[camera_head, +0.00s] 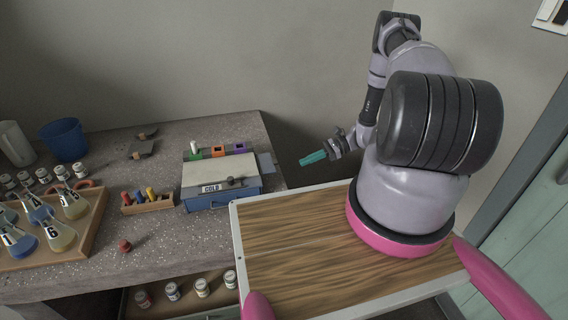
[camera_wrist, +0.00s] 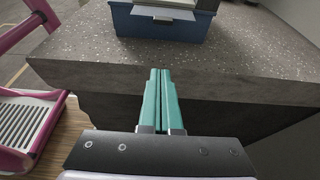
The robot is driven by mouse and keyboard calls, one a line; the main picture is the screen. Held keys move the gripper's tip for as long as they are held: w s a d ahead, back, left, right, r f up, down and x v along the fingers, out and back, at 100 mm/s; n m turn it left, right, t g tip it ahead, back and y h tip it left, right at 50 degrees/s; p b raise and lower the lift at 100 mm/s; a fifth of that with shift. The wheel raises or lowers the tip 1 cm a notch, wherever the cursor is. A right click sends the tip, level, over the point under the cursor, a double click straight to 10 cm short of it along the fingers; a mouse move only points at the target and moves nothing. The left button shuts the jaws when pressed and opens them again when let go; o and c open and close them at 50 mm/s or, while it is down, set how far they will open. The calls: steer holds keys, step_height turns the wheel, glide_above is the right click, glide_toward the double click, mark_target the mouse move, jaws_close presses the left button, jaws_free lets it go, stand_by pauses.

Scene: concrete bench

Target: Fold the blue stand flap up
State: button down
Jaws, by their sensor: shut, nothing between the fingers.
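The blue stand (camera_head: 222,201) is a box with a pale top and a "COLD" label, on the bench near its right end. A flat blue-grey panel (camera_head: 267,164) sticks out from its right side and looks like the flap. Its exact angle is hard to tell. My gripper (camera_head: 303,160) is shut and empty, with teal fingers, in the air to the right of the panel and past the bench's right edge. In the wrist view the fingers (camera_wrist: 160,74) point toward the bench edge, and the lower part of the blue stand (camera_wrist: 160,26) shows beyond them. The flap is not clear there.
The bench (camera_head: 165,240) also holds a wooden rack of coloured pegs (camera_head: 148,205), a tray of flasks (camera_head: 95,225), a blue bucket (camera_head: 65,139) and several small jars. Coloured holders (camera_head: 217,152) stand along the stand's back. The space right of the bench is open.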

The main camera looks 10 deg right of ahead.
mark_target(269, 162)
steer(key=x, duration=0.9)
steer(key=shift+a+f, duration=0.15)
steer(key=shift+a, duration=0.25)
step_height(269, 162, up, 3)
steer(key=shift+f, duration=0.25)
steer(key=shift+r, duration=0.75)
steer(key=shift+w+r, duration=0.1)
steer(key=shift+r+h, duration=0.15)
steer(key=shift+h, duration=0.15)
